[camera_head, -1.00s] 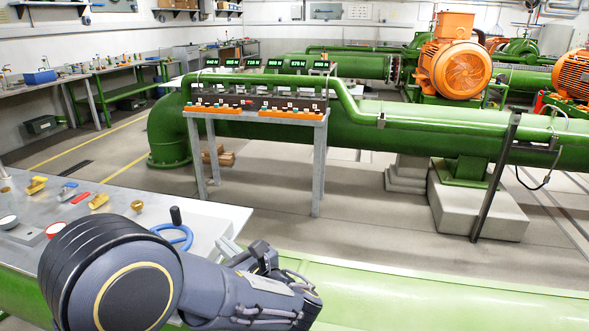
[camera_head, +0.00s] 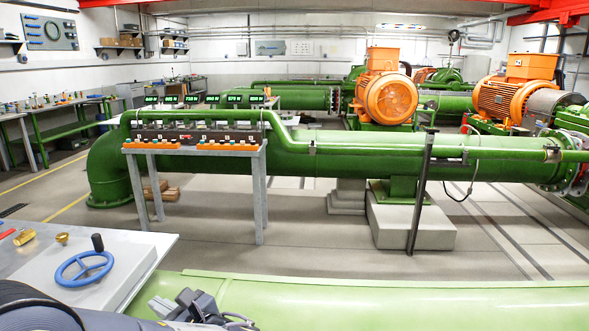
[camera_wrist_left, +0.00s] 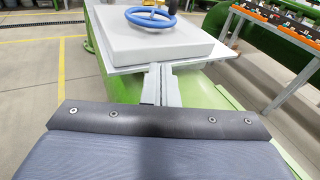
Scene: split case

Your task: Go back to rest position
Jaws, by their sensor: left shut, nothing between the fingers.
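My left gripper (camera_head: 163,306) shows at the bottom of the head view, its grey fingers low over the near green pipe. Its dark arm comes in from the lower left corner and is cut off by the frame. In the left wrist view the two grey fingers (camera_wrist_left: 160,84) are together with nothing between them. They point at the front edge of a grey tabletop that bears a pale box with a blue handwheel (camera_wrist_left: 151,16). My right gripper is in neither view.
In the head view the blue handwheel (camera_head: 84,268) sits on the pale box (camera_head: 50,285), left of the gripper. The large near green pipe (camera_head: 400,300) runs across the bottom. A metal stand with orange-fronted units (camera_head: 196,146) stands farther back, with open floor before it.

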